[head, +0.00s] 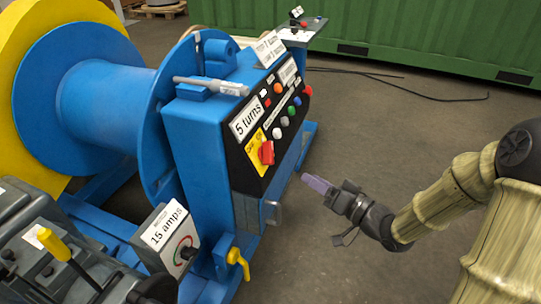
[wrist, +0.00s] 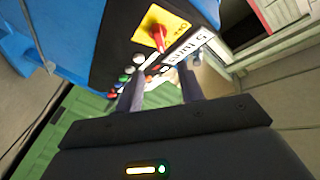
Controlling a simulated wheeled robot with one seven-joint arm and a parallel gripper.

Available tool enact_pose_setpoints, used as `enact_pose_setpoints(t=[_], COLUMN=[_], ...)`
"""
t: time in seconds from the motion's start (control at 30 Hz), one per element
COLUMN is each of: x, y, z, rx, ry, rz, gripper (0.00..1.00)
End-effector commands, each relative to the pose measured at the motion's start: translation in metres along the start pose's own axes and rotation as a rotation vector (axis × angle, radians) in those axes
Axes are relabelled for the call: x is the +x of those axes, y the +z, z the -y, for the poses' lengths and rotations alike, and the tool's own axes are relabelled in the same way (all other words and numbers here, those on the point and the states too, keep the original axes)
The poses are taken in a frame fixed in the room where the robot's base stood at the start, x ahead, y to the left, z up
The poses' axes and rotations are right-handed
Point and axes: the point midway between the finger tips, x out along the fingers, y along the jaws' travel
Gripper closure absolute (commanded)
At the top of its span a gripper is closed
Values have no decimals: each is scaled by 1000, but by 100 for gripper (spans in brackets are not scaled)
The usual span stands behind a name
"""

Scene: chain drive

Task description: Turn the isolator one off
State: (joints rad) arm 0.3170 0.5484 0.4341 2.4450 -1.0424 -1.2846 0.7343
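The isolator is a red rotary handle (head: 266,152) on a yellow plate (head: 254,150) at the lower end of the black control panel, on the blue machine. In the wrist view the red handle (wrist: 159,38) sticks out from its yellow plate (wrist: 172,19) near the top centre. Its exact switch position is too small to read. My gripper (head: 316,183) is to the right of the panel and lower in the head view, apart from the handle. In the wrist view its two fingers (wrist: 158,88) stand apart with nothing between them.
A "15 amps" box (head: 166,237), a yellow valve handle (head: 238,262) and a yellow lever (head: 55,245) stand lower left. A green container (head: 440,40) is behind.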

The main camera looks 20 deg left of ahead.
Motion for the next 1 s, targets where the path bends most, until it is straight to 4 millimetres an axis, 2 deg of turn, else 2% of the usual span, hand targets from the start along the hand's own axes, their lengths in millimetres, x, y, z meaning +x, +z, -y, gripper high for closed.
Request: enact_pose_setpoints(t=[0.23,0.7,0.83,1.0], x=[41,128,144,150], y=[-1,4,3,2], z=[-5,0,1,1], rx=[-3,-1,-1,0], ry=[7,-5,-3,-2], rz=[-7,3,3,2], gripper=[62,62,62,62])
